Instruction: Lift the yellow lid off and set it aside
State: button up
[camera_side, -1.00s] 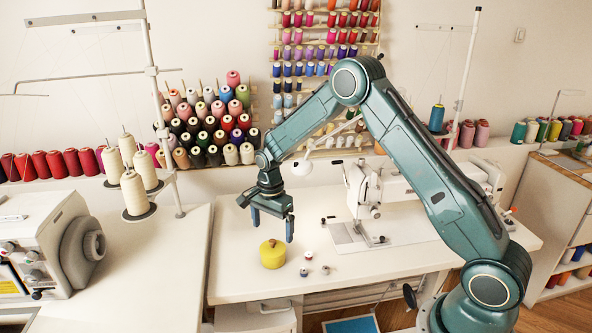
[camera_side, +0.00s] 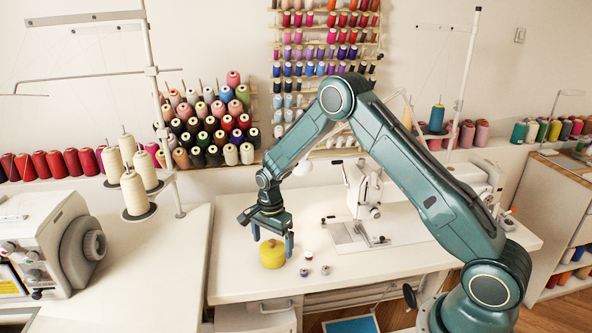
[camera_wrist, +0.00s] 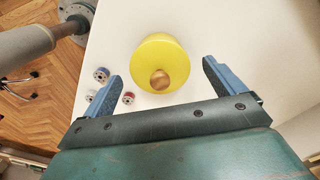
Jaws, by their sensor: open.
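The yellow lid (camera_wrist: 150,50) shows from above as a round yellow top with a brown knob (camera_wrist: 160,79) in the wrist view. In the side view it belongs to a rounded yellow pot (camera_side: 271,256) standing upright on the white table. The seam between lid and pot is too small to make out. My gripper (camera_side: 272,238) points down just above the pot, its fingers apart. In the wrist view the open gripper (camera_wrist: 160,75) has blue fingers on either side of the knob, with nothing held between them.
Several small thread bobbins (camera_side: 305,271) lie on the white table (camera_side: 240,290) just right of the pot. A sewing machine (camera_side: 362,190) stands further back right. The table's front edge is close to the pot. The table left of the pot is clear.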

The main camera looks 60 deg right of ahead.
aim_at(272, 241)
jog(key=c, duration=1.1)
jog(key=shift+o, duration=0.2)
notch_tip(272, 241, up, 20)
dwell(0.6)
